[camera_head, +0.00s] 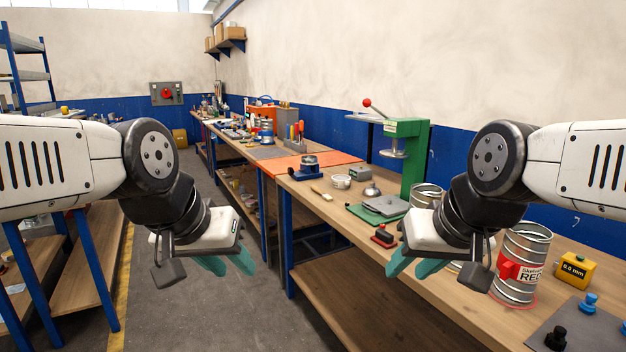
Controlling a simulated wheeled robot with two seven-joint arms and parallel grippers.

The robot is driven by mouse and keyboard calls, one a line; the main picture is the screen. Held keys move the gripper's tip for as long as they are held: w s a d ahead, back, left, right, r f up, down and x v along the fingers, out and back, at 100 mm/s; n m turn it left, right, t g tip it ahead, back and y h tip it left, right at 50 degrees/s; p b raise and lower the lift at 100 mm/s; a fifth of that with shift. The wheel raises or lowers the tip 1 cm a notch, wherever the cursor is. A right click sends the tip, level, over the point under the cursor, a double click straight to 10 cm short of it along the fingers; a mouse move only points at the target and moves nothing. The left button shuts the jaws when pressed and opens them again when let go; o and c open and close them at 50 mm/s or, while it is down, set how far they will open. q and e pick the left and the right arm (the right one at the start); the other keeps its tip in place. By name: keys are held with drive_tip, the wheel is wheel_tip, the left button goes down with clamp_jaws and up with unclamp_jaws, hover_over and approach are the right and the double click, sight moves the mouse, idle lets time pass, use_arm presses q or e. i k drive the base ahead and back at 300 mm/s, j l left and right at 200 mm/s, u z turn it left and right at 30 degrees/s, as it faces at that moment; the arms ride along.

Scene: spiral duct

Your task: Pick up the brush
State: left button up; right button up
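A small brush (321,193) with a pale handle lies on the wooden workbench (352,222), near its front edge and left of a grey plate. My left gripper (227,264) hangs over the aisle floor, left of the bench and well away from the brush. Its teal fingers are apart with nothing between them. My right gripper (415,267) is at the bench's front side, nearer to me and to the right of the brush. Its teal fingers are apart and look empty.
A green press (413,150) stands at the back of the bench. A red-and-black stamp-like tool (383,237), a grey plate (384,206), a white roll (341,181) and a blue tool (306,172) lie around the brush. Metal duct cans (520,262) stand at right.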

sight(326, 197)
drive_tip(key=i+j+z, duration=0.1)
drive_tip(key=i+j, duration=0.2)
drive_tip(key=i+j+z, duration=0.1)
drive_tip(key=i+j, duration=0.2)
drive_tip(key=i+j+z, duration=0.1)
drive_tip(key=i+j, duration=0.25)
drive_tip(key=i+j+z, duration=0.15)
drive_tip(key=i+j, duration=0.25)
drive_tip(key=i+j+z, duration=0.1)
drive_tip(key=i+j, duration=0.25)
drive_tip(key=i+j+z, duration=0.1)
drive_tip(key=i+j, duration=0.2)
drive_tip(key=j, duration=0.2)
drive_tip(key=i+j+z, duration=0.1)
drive_tip(key=i+j, duration=0.15)
drive_tip(key=j, duration=0.2)
drive_tip(key=i+j+z, duration=0.1)
drive_tip(key=i+j, duration=0.2)
drive_tip(key=j, duration=0.15)
